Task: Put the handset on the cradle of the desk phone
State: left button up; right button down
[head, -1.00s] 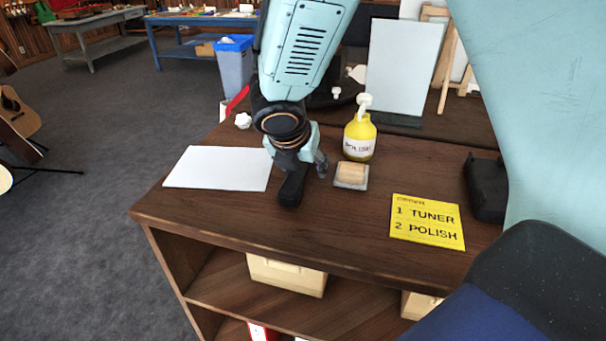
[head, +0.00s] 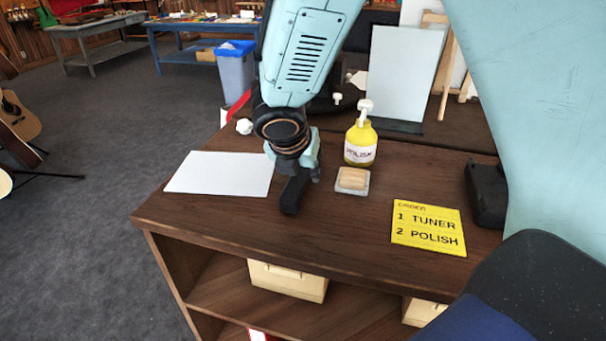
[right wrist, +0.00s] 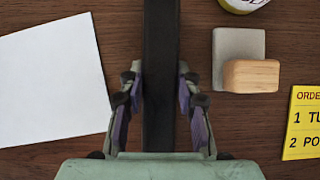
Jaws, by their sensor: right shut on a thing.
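The handset (head: 292,193) is a long black bar on the brown counter, beside the white sheet. My right gripper (head: 297,172) is over it, coming down from above, and is shut on it. In the right wrist view the handset (right wrist: 160,60) runs straight up the picture, between the two fingers of my gripper (right wrist: 160,95). Its far end runs out of that view. A black boxy object (head: 486,193) at the counter's right looks like the desk phone. Its right side is cut off, and I cannot make out the cradle. My left gripper is not in view.
A white sheet (head: 220,173) lies left of the handset. A grey block with a wooden top (head: 352,180) and a yellow polish bottle (head: 361,140) stand to its right. A yellow order card (head: 428,228) lies near the front right. The counter's front middle is clear.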

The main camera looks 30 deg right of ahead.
notch_tip(320, 180, up, 10)
jog(key=p, duration=0.4)
jog(key=shift+f, duration=0.1)
jog(key=shift+r, duration=0.2)
jog(key=shift+w+f, duration=0.1)
